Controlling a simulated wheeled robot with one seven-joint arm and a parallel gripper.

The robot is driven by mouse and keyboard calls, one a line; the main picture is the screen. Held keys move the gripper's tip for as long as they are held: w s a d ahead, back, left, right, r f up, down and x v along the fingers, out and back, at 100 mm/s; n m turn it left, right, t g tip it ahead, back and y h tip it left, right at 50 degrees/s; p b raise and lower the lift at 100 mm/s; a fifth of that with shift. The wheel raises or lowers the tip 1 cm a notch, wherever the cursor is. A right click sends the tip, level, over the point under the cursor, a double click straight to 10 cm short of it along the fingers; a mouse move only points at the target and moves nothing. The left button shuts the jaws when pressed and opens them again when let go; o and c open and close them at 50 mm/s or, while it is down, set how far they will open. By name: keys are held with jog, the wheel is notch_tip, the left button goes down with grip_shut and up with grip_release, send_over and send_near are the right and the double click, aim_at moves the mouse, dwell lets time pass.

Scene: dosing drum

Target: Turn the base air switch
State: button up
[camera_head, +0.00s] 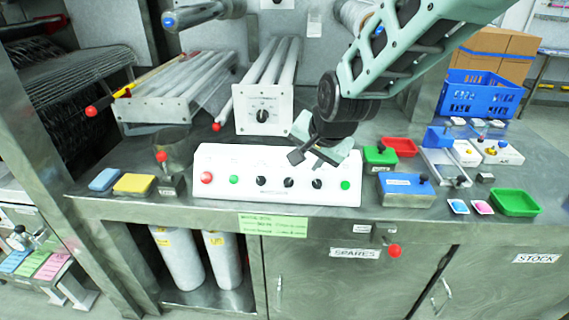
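A white control panel (222,163) sits on the steel bench, front and centre. Its face has a red button (207,178), a green button (234,180), three black knobs and a green button (345,185) at the right end. The knobs are a left knob (261,181), a middle knob (289,182) and a right knob (317,184). Their labels are too small to read, so I cannot tell which is the base air switch. My gripper (300,156) is over the panel's upper right part, above the middle and right knobs. Its finger opening is unclear, and nothing held shows.
A white box with a dial (263,111) stands behind the panel. A red-knobbed lever (167,176) stands left, beside a yellow block (134,184). A green tray (379,158) and blue box (405,189) stand right. A red knob (394,251) sticks out below the bench edge.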

jog(key=w, duration=0.1)
jog(key=p, duration=0.2)
send_near(289, 181)
jog(key=x, duration=0.9)
jog(key=shift+f, duration=0.1)
jog(key=c, duration=0.6)
